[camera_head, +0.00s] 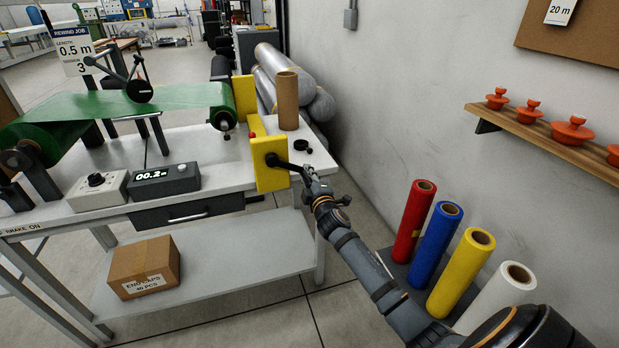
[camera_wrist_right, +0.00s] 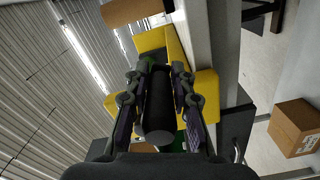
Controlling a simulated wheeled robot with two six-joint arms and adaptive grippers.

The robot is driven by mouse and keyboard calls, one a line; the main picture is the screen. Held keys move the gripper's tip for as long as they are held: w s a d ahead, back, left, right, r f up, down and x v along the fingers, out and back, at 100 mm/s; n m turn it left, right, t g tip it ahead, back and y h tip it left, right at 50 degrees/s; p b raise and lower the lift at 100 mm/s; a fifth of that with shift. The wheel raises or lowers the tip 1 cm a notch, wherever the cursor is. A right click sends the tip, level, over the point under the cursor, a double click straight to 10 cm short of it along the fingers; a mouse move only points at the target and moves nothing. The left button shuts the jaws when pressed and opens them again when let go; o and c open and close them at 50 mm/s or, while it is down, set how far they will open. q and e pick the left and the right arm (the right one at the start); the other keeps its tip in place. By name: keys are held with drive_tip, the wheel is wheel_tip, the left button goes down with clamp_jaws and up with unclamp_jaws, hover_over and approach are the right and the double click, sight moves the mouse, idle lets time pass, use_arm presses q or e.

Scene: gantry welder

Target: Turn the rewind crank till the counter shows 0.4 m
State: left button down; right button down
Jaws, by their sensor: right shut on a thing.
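The rewind crank (camera_head: 288,165) is a black arm on the front of a yellow bracket (camera_head: 268,182) at the right end of the bench. My right gripper (camera_head: 309,177) is at its outer end. In the right wrist view its fingers (camera_wrist_right: 158,100) are shut on the crank's black handle (camera_wrist_right: 159,118), one on each side. The digital counter (camera_head: 165,181) on the bench reads 00.2 m. Green film (camera_head: 130,101) runs from the roll at left under a black measuring wheel to the roll at the bracket. My left gripper is not in view.
A grey box with a knob (camera_head: 97,190) stands beside the counter. A cardboard tube (camera_head: 288,100) stands behind the bracket. A job card (camera_head: 74,52) reads 0.5 m. Several coloured rolls stand right of my arm, near the wall. A carton (camera_head: 145,267) sits on the lower shelf.

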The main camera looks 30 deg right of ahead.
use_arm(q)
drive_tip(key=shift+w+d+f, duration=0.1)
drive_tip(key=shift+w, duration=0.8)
use_arm(e)
drive_tip(key=shift+a+f+m, duration=0.2)
drive_tip(key=shift+f+m, duration=0.2)
drive_tip(key=shift+f, duration=0.2)
drive_tip(key=c, duration=1.2)
unclamp_jaws()
drive_tip(key=shift+r, duration=0.15)
drive_tip(key=shift+o, duration=0.3)
drive_tip(key=shift+r, duration=0.1)
drive_tip(key=v, duration=1.2)
drive_tip(key=shift+a, duration=0.1)
